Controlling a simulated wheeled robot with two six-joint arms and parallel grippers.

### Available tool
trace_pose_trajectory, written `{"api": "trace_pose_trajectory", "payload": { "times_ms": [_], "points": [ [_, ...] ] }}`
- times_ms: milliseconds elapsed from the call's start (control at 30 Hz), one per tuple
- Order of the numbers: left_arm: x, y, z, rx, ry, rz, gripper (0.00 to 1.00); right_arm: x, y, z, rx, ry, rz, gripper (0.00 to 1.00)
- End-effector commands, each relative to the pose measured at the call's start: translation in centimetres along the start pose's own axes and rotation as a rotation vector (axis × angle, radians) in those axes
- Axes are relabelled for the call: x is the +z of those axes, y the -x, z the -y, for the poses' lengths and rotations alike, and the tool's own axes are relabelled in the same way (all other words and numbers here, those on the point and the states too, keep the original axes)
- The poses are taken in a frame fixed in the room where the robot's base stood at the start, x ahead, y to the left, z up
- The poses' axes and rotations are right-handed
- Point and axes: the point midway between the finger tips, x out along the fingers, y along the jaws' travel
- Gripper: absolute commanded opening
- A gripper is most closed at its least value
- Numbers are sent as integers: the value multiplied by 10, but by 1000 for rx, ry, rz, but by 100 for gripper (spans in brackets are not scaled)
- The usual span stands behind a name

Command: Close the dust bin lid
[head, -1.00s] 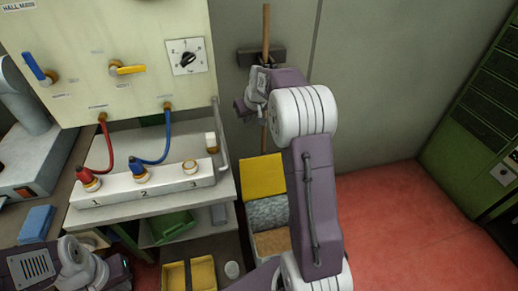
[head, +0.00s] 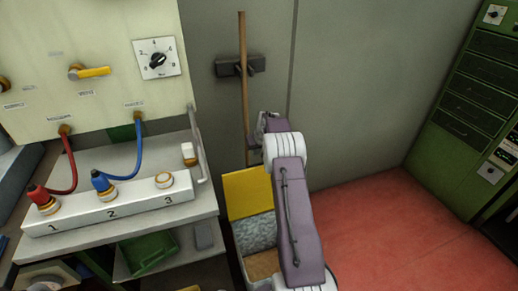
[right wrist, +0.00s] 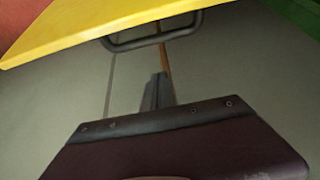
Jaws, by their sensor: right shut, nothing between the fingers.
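The dust bin stands on the floor beside the bench. Its yellow lid (head: 248,191) is raised against the wall side, with a grey speckled part (head: 254,233) and a brown part (head: 262,265) in front of it. My right forearm hides the bin's right side. My right gripper (head: 256,145) is above the lid, near the wall, with nothing in it. In the right wrist view the shut fingers (right wrist: 157,92) point toward the yellow lid (right wrist: 90,25), apart from it. A dark bar (right wrist: 155,38) shows along the lid's edge. My left gripper is out of view.
A broom handle (head: 243,85) hangs in a dark wall holder just behind my right gripper. The bench (head: 120,232) with numbered sockets and its side rail (head: 198,145) stand left of the bin. Red floor (head: 390,235) is clear to the right, before a green cabinet (head: 470,105).

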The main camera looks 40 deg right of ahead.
Motion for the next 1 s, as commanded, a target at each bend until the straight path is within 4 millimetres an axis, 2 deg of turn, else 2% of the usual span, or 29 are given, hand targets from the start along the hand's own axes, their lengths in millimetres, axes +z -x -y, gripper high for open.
{"api": "trace_pose_trajectory", "payload": {
  "times_ms": [33,300,433,833,1000],
  "points": [
    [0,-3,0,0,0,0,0,2,-11,0,0,1,1,0],
    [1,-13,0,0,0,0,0,29,1,0,0,1,2,0],
    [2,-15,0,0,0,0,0,36,5,0,0,0,1,0],
    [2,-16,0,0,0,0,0,38,6,0,0,1,-1,0],
    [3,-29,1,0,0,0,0,38,3,0,1,1,-22,0]
  ]
}}
